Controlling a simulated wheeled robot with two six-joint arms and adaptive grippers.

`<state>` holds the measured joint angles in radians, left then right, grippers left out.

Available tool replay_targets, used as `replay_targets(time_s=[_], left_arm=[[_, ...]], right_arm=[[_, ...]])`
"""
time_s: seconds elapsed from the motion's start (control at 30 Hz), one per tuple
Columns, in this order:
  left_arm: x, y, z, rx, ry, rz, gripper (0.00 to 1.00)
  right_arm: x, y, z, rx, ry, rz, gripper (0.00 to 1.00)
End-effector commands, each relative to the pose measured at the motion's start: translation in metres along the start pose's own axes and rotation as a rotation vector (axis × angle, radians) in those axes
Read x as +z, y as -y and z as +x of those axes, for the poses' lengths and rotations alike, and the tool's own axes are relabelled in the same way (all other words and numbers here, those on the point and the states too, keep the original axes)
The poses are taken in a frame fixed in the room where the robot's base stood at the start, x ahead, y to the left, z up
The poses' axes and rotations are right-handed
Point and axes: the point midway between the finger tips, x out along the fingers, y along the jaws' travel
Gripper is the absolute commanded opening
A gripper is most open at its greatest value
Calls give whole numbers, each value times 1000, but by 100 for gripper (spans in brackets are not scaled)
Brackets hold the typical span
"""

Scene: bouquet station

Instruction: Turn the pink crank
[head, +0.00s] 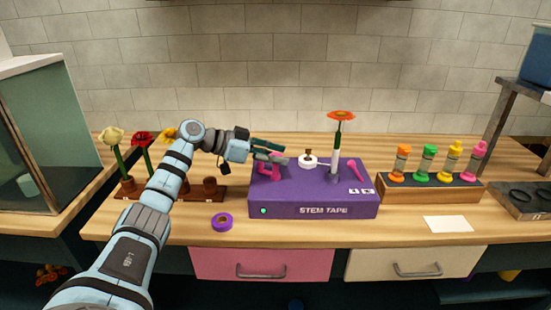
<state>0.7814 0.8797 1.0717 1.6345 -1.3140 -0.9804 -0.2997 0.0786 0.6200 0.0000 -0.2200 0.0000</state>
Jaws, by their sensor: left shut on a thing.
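The purple stem tape machine (313,198) stands in the middle of the wooden counter, with a small green light on its front. The pink crank (276,173) is at the machine's left end. My left gripper (272,152) is shut on the pink crank, and its fingers cover part of the crank. A white tape roll (307,161) sits on top of the machine. An orange flower (340,117) stands upright at the machine's grey post. A pink lever (355,168) leans at the right of the top. My right gripper is not in view.
Flowers (142,140) stand in a brown holder at the left, partly behind my left arm. A purple tape roll (222,222) lies in front. A wooden rack (429,191) with several coloured bottles and a white card (448,224) are at the right.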

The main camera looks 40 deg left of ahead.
Motion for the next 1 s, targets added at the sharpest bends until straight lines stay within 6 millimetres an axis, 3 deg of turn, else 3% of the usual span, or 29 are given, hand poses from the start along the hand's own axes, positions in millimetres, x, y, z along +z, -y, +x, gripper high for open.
replay_targets(time_s=[0.33, 0.37, 0.5, 0.83, 1.0], left_arm=[[2, -1, 1, 7, 6, -1, 2], [2, -1, 1, 7, 6, -1, 31], [2, -1, 1, 6, 5, -1, 49], [2, 0, -4, 3, 5, 0, 49], [2, 1, -40, -1, 8, 0, 49]], right_arm=[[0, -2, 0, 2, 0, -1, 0], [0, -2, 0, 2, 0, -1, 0], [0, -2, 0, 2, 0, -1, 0], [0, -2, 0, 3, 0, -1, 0], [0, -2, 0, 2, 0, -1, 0]])
